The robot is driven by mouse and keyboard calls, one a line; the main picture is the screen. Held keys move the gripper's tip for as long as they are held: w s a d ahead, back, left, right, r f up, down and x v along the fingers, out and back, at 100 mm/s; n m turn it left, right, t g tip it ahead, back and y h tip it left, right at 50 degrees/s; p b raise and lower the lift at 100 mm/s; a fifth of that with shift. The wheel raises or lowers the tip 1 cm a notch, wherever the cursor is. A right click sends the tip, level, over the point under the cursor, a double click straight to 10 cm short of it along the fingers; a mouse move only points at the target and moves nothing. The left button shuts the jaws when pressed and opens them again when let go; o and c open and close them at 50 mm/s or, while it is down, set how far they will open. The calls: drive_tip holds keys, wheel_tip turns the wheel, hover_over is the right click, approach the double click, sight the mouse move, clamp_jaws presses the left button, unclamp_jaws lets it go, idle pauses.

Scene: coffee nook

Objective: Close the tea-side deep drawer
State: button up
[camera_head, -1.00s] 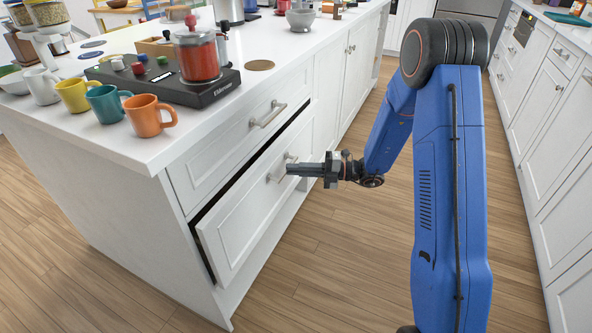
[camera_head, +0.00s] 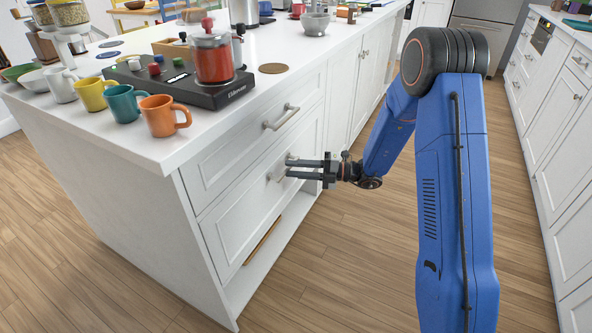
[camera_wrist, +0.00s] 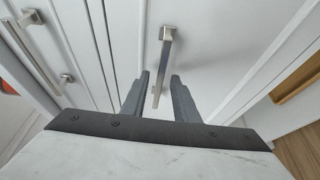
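The deep drawer (camera_head: 238,222) is the large white front below the shallower drawer (camera_head: 225,165) at the near end of the island. Its front looks flush with the cabinet, with no dark gap showing. My gripper (camera_head: 289,168) is at the drawer's bar handle (camera_head: 274,177), its fingers spread apart. In the wrist view, the handle (camera_wrist: 164,58) runs between the two open fingers, with room visible on both sides. I cannot tell whether a finger touches the handle or the drawer front (camera_wrist: 215,45).
A brown strip (camera_head: 263,241) shows low under the drawer. Mugs, including an orange mug (camera_head: 163,116), and a black scale-like base (camera_head: 190,90) stand on the white counter (camera_head: 120,140). White cabinets (camera_head: 555,130) line the right. The wooden floor (camera_head: 340,260) between is clear.

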drive_tip(key=s+d, duration=0.2)
drive_tip(key=d, duration=1.5)
drive_tip(key=shift+d, duration=0.15)
drive_tip(key=shift+s, duration=0.1)
drive_tip(key=s+a+r+n+g+h, duration=0.15)
drive_tip(key=s+r+n+h, duration=0.3)
drive_tip(key=s+n, duration=0.55)
drive_tip(key=s+a+r+n+g+h, duration=0.1)
drive_tip(key=s+r+n+g+h, duration=0.25)
drive_tip(key=s+r+n, duration=0.45)
drive_tip(key=s+d+r+n+t+h, duration=0.1)
drive_tip(key=s+d+n+t+h, duration=0.2)
drive_tip(key=s+n, duration=0.6)
drive_tip(key=s+d+r+n+t+h, duration=0.2)
drive_tip(key=s+d+n+t+h, duration=0.2)
drive_tip(key=s+d+n, duration=0.5)
drive_tip(key=n+h, duration=0.1)
drive_tip(key=h, duration=0.1)
drive_tip(key=shift+s+r+t+h, duration=0.25)
drive_tip(key=shift+s+t+h, duration=0.05)
drive_tip(key=shift+h, duration=0.1)
